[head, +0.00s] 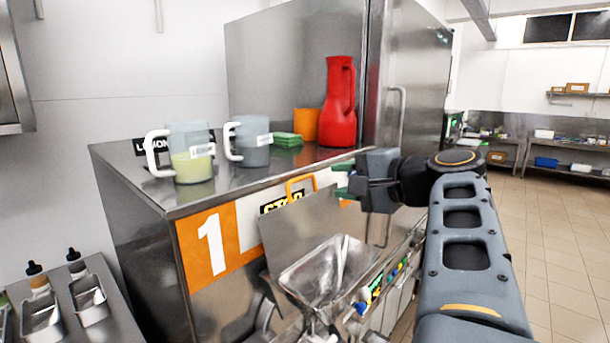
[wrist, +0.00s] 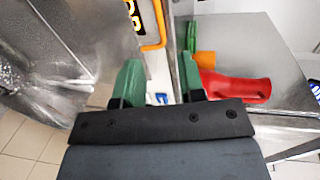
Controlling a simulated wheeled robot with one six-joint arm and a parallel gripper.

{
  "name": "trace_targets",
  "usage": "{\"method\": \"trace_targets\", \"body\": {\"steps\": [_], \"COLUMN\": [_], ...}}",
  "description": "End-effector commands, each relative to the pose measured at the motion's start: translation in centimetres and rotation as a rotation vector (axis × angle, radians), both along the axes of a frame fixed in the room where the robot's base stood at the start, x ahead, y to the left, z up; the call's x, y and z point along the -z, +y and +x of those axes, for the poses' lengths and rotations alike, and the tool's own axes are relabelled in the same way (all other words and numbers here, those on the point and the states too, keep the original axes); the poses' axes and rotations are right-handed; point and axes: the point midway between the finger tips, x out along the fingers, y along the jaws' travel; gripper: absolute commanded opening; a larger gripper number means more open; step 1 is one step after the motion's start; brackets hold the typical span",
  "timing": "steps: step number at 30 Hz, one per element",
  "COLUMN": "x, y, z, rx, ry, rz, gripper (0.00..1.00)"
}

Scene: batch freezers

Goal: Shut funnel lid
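The funnel (head: 325,272) is an open steel hopper on the front of the machine, its mouth uncovered. Its lid (head: 300,226), a flat steel plate, stands raised behind the mouth against the orange and white front panel. The plate also shows at the left in the wrist view (wrist: 65,35). An orange loop handle (head: 300,183) shows just above the lid, and in the wrist view (wrist: 158,25) beyond the fingers. My gripper (head: 343,179) is to the right of the handle, near the lid's upper right. Its green fingers (wrist: 160,75) are apart with nothing between them.
On the machine top stand two pitchers (head: 190,155) (head: 248,143), green cloths (head: 287,140), an orange cup (head: 305,125) and a red jug (head: 339,105). A steel cabinet (head: 300,60) rises behind. Floor at the right (head: 550,220) is clear.

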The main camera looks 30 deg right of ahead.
Motion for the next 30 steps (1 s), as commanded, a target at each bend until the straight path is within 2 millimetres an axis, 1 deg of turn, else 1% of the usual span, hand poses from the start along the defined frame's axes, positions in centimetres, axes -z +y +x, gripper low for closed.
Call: {"method": "trace_targets", "body": {"steps": [1, 3, 9, 15, 21, 30], "x": [0.0, 0.3, 1.1, 1.6, 1.9, 2.0], "y": [0.5, 0.9, 2.3, 3.1, 3.5, 3.6], "z": [0.9, 2.2, 5.4, 7.5, 8.4, 8.5], "rx": [-0.007, -0.005, -0.005, -0.003, -0.003, -0.002], "ry": [0.002, 0.003, 0.003, 0.002, 0.002, 0.001], "rz": [0.003, 0.003, 0.002, 0.002, 0.001, 0.001], "gripper": [0.36, 0.36, 0.36, 0.36, 0.36, 0.36]}}
